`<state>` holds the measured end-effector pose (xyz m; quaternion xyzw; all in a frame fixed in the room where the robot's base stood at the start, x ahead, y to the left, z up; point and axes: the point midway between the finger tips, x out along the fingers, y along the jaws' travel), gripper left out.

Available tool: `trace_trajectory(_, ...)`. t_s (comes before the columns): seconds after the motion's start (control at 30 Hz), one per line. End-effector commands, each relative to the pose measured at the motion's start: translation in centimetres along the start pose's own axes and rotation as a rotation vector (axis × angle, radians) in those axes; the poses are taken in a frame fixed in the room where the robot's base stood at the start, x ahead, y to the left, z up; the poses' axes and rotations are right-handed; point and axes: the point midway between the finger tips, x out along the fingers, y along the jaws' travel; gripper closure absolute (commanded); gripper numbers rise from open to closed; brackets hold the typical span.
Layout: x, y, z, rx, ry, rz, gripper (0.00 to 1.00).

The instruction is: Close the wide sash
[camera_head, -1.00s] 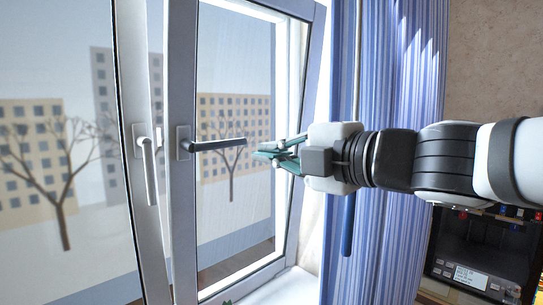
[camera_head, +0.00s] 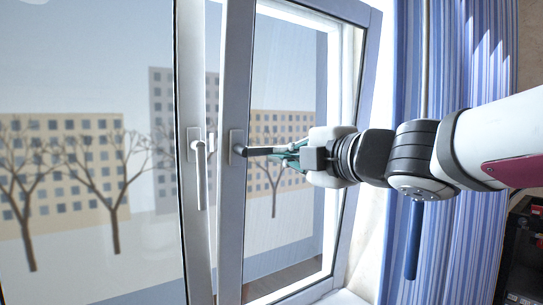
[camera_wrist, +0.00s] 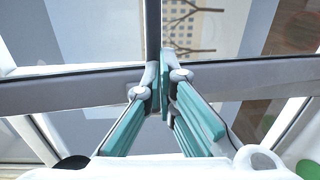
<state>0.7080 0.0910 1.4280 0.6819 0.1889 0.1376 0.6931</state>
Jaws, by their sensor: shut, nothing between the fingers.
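The window has two grey-framed sashes. The right sash (camera_head: 234,80) stands ajar and leaning, and its dark handle (camera_head: 262,150) points sideways to the right. The left sash (camera_head: 190,70) has a pale handle (camera_head: 201,175) hanging down. The left sash runs out of the picture, so I cannot compare their full widths. My gripper (camera_head: 288,155) is at the free end of the right sash's handle, overlapping it in the head view; contact is unclear. In the wrist view, the teal fingers (camera_wrist: 163,72) are shut and empty, close to a dark bar (camera_wrist: 152,25) and a grey frame rail (camera_wrist: 60,92).
A blue striped curtain (camera_head: 455,240) hangs just right of the window, behind my arm. A blue rod (camera_head: 413,240) hangs below my arm. A dark appliance (camera_head: 523,260) stands at the lower right. A white sill (camera_head: 342,297) lies below the sash.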

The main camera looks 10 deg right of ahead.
Motion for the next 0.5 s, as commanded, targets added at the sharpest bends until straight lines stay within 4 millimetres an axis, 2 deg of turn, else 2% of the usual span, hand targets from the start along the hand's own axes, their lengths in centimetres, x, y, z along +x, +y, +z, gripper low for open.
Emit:
trace_trajectory(0.17,0.6,0.2,0.0,-0.001,0.0,-0.001,1.0)
trace_trajectory(0.5,6.4,1.9,0.1,-0.001,0.001,-0.001,1.0)
